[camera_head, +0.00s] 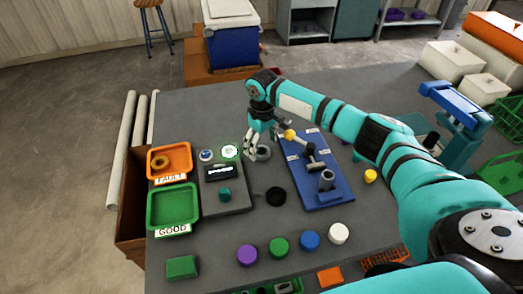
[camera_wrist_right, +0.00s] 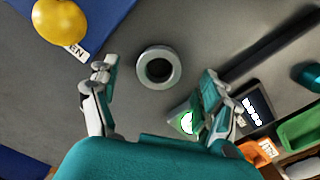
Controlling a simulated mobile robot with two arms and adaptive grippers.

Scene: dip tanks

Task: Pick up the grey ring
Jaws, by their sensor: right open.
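The grey ring (camera_head: 264,154) lies flat on the grey table top, just right of the dark device with the display. In the right wrist view the grey ring (camera_wrist_right: 173,77) shows whole, with a dark hole, between the two spread fingers and ahead of them. My right gripper (camera_head: 261,143) is open and empty, pointing down over the ring. In the head view its fingers hide part of the ring's far side. I see no contact between fingers and ring. My left gripper is not in view.
The dark device (camera_head: 232,197) stands close left of the ring, and the blue board (camera_head: 322,190) with upright parts and a yellow piece close right. Orange FAULT (camera_head: 180,153) and green GOOD (camera_head: 163,210) trays are at left.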

